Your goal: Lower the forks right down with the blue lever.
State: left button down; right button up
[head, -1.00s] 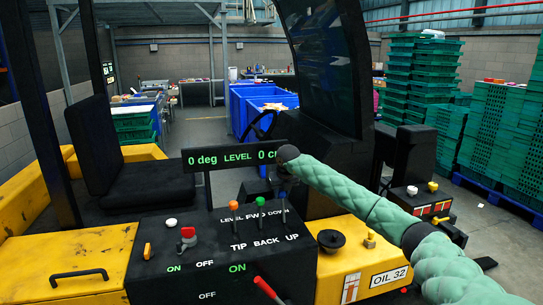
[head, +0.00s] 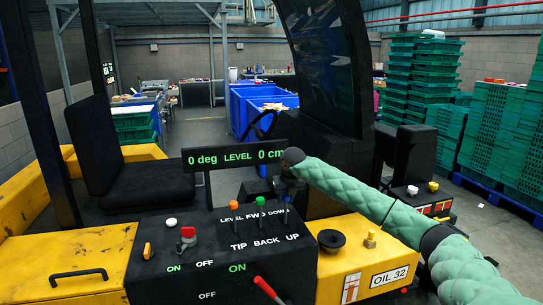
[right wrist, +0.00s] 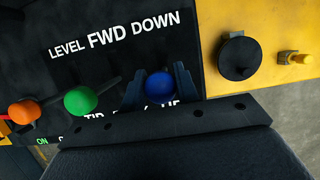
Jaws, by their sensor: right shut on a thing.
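The blue lever (head: 286,199) is the rightmost in a row of three on the black control panel (head: 172,262), beside an orange lever and a green lever. In the right wrist view its round blue knob (right wrist: 159,86) sits between my two dark fingers, below the word DOWN. My right gripper (head: 287,187) reaches in from the right and is shut on this lever, partly hiding it in the head view. The display (head: 235,156) reads 0 deg, LEVEL, 0 cm. The forks do not show. My left gripper is not in view.
The orange lever (head: 233,206) and green lever (head: 260,201) stand close to the left of the blue one. A black cap (head: 331,239) and a brass fitting (head: 370,240) are to the right. A red-handled lever (head: 265,286) rises at the front. Green crates (head: 412,75) are stacked behind.

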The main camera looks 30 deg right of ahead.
jog(key=o, duration=0.8)
jog(key=shift+c, duration=0.2)
jog(key=shift+r, duration=0.15)
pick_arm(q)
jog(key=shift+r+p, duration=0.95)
pick_arm(e)
jog(key=v, duration=0.7)
jog(key=shift+s+r, duration=0.2)
jog(key=shift+r, duration=0.15)
pick_arm(q)
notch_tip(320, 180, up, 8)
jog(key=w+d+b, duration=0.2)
jog(key=b, duration=0.1)
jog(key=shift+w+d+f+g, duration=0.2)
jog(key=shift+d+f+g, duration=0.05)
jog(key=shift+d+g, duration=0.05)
pick_arm(e)
jog(key=v, duration=0.7)
jog(key=shift+s+r, duration=0.15)
jog(key=shift+r, duration=0.2)
